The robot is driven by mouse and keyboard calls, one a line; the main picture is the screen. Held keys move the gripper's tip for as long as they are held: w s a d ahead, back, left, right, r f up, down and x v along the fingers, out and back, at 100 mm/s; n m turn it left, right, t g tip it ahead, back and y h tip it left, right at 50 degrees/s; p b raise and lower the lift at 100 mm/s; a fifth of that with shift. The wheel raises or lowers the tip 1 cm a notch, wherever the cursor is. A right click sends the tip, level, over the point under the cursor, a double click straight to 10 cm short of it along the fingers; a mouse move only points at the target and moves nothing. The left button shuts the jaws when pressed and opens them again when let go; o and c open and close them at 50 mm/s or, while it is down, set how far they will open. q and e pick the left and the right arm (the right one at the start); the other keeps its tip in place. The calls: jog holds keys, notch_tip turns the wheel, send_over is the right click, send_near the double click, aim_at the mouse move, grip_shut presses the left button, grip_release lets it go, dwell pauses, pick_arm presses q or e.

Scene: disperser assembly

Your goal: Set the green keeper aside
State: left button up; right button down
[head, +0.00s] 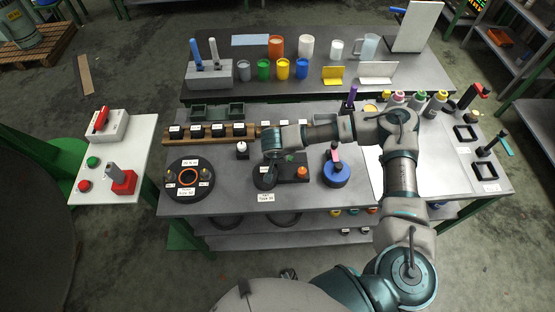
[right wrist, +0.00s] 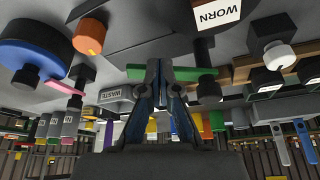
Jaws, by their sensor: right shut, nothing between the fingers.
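The green keeper (right wrist: 195,74) is a flat green bar in the right wrist view, showing on both sides of my right gripper (right wrist: 158,66). The gripper's fingers are closed together at the bar, in front of its middle. I cannot tell whether they touch it. In the head view the gripper (head: 270,160) is over the left part of the dark fixture (head: 292,168), and only a bit of green (head: 289,157) shows beside it; the arm hides the rest. My left gripper is not in view.
An orange knob (head: 302,172) stands on the fixture. A blue round base (head: 336,174) is to its right, a black-and-white knob (head: 242,149) to its left. A dark round plate (head: 188,192) is further left. A wooden rack (head: 215,139) with dark blocks lies behind.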

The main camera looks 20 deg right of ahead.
jog(key=d+n, duration=0.1)
jog(key=n+b, duration=0.1)
jog(key=shift+w+d+f+n+t+y, duration=0.15)
jog(key=shift+w+d+n+t+y, duration=0.15)
jog(key=shift+d+n+y, duration=0.1)
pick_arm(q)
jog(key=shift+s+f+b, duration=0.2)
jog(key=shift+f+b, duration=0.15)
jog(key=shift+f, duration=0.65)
pick_arm(e)
jog(key=shift+w+d, duration=0.15)
jog(key=shift+w, duration=0.05)
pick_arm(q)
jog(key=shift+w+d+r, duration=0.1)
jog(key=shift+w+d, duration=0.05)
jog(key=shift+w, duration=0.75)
pick_arm(e)
jog(key=shift+w+d, duration=0.1)
jog(key=shift+d, duration=0.05)
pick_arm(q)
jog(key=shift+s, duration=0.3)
